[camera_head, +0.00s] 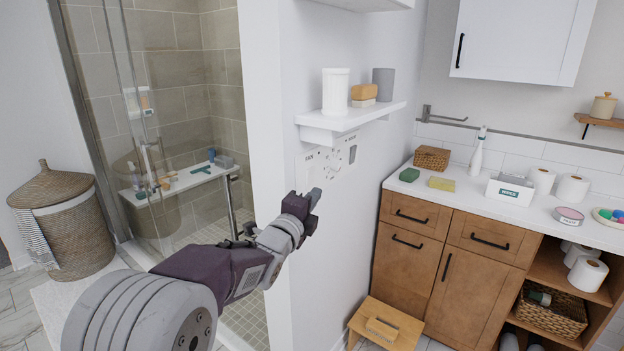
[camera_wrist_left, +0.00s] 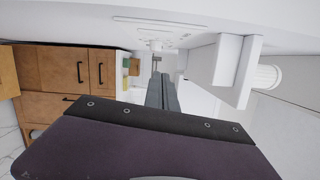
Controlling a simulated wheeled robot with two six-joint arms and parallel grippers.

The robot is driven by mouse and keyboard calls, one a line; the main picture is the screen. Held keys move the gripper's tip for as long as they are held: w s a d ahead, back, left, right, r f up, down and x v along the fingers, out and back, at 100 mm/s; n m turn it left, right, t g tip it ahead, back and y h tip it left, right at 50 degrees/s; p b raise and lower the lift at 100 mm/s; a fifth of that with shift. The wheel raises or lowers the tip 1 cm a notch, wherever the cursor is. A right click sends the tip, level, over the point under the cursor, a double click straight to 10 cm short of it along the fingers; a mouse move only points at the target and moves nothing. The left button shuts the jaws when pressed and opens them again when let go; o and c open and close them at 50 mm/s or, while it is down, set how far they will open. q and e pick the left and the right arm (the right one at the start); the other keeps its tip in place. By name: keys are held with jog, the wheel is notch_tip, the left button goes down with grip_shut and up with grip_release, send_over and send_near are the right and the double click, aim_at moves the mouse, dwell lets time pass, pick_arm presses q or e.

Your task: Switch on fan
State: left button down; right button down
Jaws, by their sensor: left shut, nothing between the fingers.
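A white wall panel with a FAN label (camera_head: 313,156) and small dark controls is on the white wall under the small shelf in the head view. Its individual switches are too small to tell apart. My left gripper (camera_head: 314,196) is shut and empty, just below and left of the panel. In the wrist view its closed fingers (camera_wrist_left: 160,82) point toward the wall, where pale plates show; I cannot tell whether the fingertips touch anything. The fan itself does not show. My right gripper is not in view.
A white shelf (camera_head: 345,118) with a white cup (camera_head: 336,91) and soap juts out above the panel. The wooden vanity (camera_head: 440,255) stands to the right, with a step stool (camera_head: 384,324) below. The glass shower and a wicker hamper (camera_head: 65,220) are left.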

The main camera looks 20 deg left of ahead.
aim_at(310, 177)
pick_arm(q)
jog(key=w+a, duration=0.1)
jog(key=w, duration=0.2)
jog(key=w+a+p, duration=0.1)
jog(key=w, duration=0.2)
jog(key=w+a+p, duration=0.1)
jog(key=w, duration=0.1)
jog(key=shift+w+r, duration=0.4)
jog(key=shift+p, duration=0.3)
jog(key=shift+w+a+r+n+p, duration=0.15)
jog(key=shift+r+n+p, duration=0.15)
jog(key=shift+p, duration=0.2)
jog(key=shift+a+f, duration=0.1)
jog(key=shift+f, duration=0.2)
